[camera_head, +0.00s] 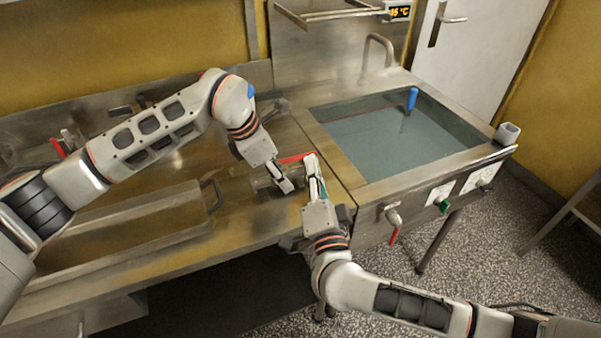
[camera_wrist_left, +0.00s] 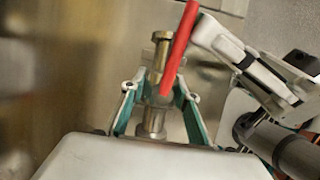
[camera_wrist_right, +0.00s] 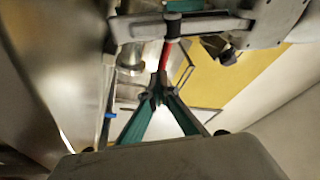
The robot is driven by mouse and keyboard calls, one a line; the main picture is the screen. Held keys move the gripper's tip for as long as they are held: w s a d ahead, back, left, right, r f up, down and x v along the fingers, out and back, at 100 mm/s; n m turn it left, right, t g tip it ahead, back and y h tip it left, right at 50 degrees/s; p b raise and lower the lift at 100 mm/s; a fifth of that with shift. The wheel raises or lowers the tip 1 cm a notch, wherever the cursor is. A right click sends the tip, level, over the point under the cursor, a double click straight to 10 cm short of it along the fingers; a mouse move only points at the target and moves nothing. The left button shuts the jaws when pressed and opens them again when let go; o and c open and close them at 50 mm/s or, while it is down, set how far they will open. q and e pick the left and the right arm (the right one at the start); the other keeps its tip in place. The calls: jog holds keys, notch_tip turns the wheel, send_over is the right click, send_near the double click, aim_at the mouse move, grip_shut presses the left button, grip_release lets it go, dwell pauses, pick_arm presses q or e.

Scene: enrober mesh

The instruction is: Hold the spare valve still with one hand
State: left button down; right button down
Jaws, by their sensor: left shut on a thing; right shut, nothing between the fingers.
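The spare valve is a metal pipe body (camera_wrist_left: 154,118) with a long red lever (camera_wrist_left: 180,48), standing out most clearly in the left wrist view. In the head view the red lever (camera_head: 296,158) shows over the steel counter near the tank. My left gripper (camera_head: 284,184) is shut on the valve body, one finger on each side of it (camera_wrist_left: 157,92). My right gripper (camera_head: 310,160) is shut and empty, its fingertips close to the lever's end. In the right wrist view its fingers (camera_wrist_right: 158,90) meet just below the red lever (camera_wrist_right: 168,52). I cannot tell whether they touch it.
A water-filled tank (camera_head: 335,158) with a blue object (camera_head: 412,98) in it lies to the right. A sunken basin with a handle (camera_head: 210,194) is at the left. A red-handled tap (camera_head: 393,220) sticks out from the front panel. My two grippers are very close together.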

dwell(0.8)
jog(key=shift+s+a+r, duration=0.1)
jog(key=shift+s+a, duration=1.15)
jog(key=shift+s, duration=0.3)
jog(key=shift+s+a+r, duration=0.1)
jog(key=shift+s+a, duration=1.15)
jog(key=shift+s, duration=0.3)
jog(key=shift+s+a, duration=0.8)
jog(key=shift+s, duration=0.2)
jog(key=shift+s+a, duration=0.8)
jog(key=shift+s, duration=0.15)
pick_arm(q)
jog(key=c, duration=1.4)
grip_release()
jog(key=shift+c, duration=0.2)
